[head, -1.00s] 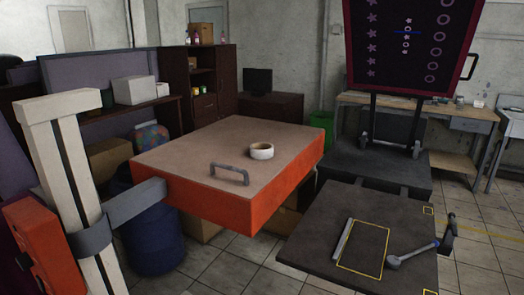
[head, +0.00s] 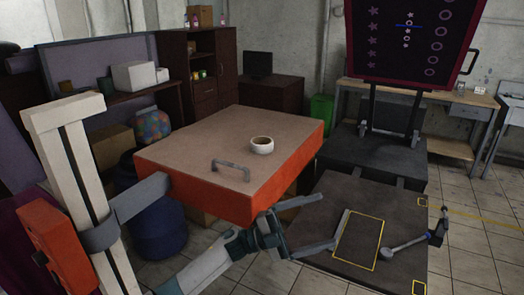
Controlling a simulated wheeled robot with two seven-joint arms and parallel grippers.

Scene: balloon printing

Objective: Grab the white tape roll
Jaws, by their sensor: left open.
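The white tape roll (head: 262,145) lies flat on the brown top of the orange box-like table (head: 190,148), right of its middle. My left gripper (head: 328,220) is in the lower middle of the head view, in front of the orange table's near right corner. Its two fingers are spread wide and point right, with nothing between them. It is apart from the tape roll, nearer to me and to the right of it.
A grey handle (head: 231,168) stands up from the orange table's top, near the front edge. A dark printing platen (head: 335,196) with a yellow outline is at the right. A dark screen frame (head: 410,40) rises behind it. A blue barrel (head: 160,232) stands at left.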

